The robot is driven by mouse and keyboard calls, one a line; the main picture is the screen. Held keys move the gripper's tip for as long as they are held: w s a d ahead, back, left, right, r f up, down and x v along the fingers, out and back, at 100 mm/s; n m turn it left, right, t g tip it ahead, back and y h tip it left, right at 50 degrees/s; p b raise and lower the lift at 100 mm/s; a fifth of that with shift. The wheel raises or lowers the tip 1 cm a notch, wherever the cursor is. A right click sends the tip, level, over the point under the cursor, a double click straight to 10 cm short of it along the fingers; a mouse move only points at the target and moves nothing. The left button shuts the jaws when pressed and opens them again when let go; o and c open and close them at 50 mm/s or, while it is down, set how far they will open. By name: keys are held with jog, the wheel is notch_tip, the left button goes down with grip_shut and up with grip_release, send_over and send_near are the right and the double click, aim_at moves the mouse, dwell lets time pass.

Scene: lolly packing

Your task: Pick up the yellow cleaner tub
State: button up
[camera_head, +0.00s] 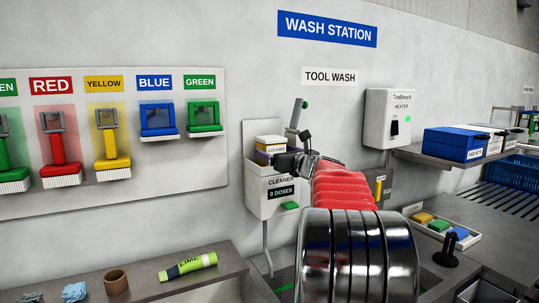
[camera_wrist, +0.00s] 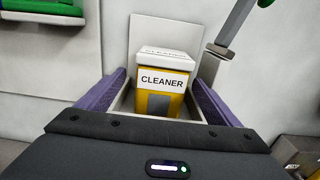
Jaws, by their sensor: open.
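The yellow cleaner tub (camera_wrist: 160,102), with a white lid and a CLEANER label, sits upright in the open top of the white wall dispenser. It also shows in the head view (camera_head: 269,140), partly hidden by my gripper. The dispenser (camera_head: 263,204) reads CLEANER and 0 DOSES and has a green button. My gripper (camera_wrist: 157,80) is open, with one purple finger on each side of the tub. I cannot tell whether either finger touches it. The tub's lower part is hidden.
A grey lever with a green tip (camera_head: 297,115) rises right beside the dispenser. The Tool Wash heater (camera_head: 389,118) hangs further right. Brushes hang on the wall board (camera_head: 221,120) at left. A shelf (camera_head: 140,276) holding a lime tube stands below.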

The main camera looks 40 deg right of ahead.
jog(key=x, duration=0.3)
jog(key=shift+w+d+f, duration=0.2)
jog(key=shift+f, duration=0.05)
jog(key=shift+w+d, duration=0.2)
jog(key=shift+w, duration=0.5)
jog(key=shift+r, duration=0.1)
jog(key=shift+c, duration=0.6)
jog(key=c, duration=1)
jog(key=shift+c, duration=0.2)
